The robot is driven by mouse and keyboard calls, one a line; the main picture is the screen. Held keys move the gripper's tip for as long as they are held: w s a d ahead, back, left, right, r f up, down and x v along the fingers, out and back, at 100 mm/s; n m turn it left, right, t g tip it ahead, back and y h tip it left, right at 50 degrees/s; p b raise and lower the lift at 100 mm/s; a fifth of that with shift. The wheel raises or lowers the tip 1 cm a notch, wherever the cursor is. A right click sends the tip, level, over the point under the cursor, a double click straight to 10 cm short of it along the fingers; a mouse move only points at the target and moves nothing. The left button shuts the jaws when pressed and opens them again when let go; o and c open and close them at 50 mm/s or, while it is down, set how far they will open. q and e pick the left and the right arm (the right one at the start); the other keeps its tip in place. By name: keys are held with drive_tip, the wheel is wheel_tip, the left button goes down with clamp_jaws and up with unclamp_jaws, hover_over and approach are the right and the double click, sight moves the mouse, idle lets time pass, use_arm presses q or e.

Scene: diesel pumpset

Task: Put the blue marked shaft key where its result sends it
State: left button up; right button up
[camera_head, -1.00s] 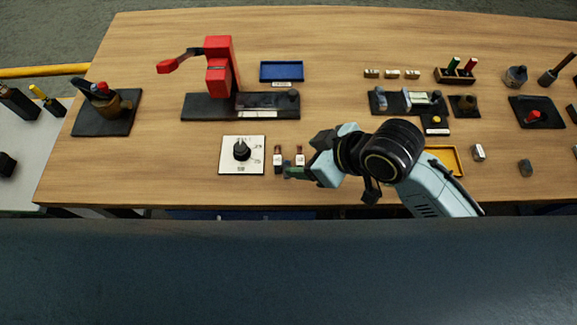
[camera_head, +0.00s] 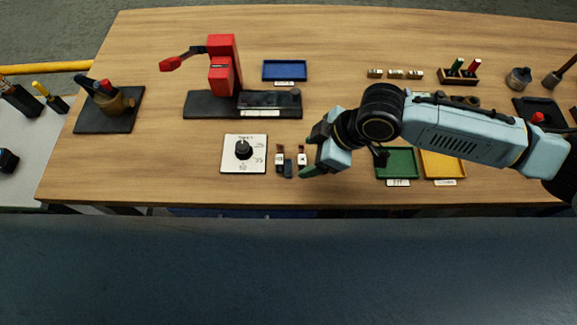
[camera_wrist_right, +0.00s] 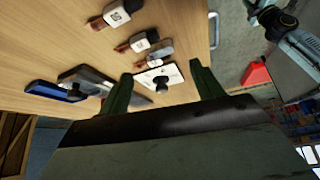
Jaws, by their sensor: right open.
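A small dark blue-grey piece (camera_head: 288,170), which may be the blue marked shaft key, lies between two brown-red pieces with white labels, one on the left (camera_head: 280,158) and one on the right (camera_head: 302,158). I cannot read any mark on it. My right gripper (camera_head: 314,152) is open and empty, just right of these pieces. In the right wrist view its green fingers (camera_wrist_right: 163,88) stand apart, with a white dial plate (camera_wrist_right: 172,74) beyond them. The dial plate (camera_head: 230,165) also shows in the head view. My left gripper is not in view.
A red lever device (camera_head: 222,70) stands on a black base at the back left, near a blue tray (camera_head: 285,62). A green tray (camera_head: 397,177) and a yellow tray (camera_head: 443,176) lie right of my gripper, partly under my arm. The wood left of the dial is clear.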

sight(289, 167)
drive_tip(key=x, duration=0.7)
drive_tip(key=shift+a+f, duration=0.2)
drive_tip(key=shift+a, duration=0.05)
drive_tip(key=shift+c, duration=0.4)
drive_tip(key=shift+r, duration=0.1)
drive_tip(key=c, duration=1.1)
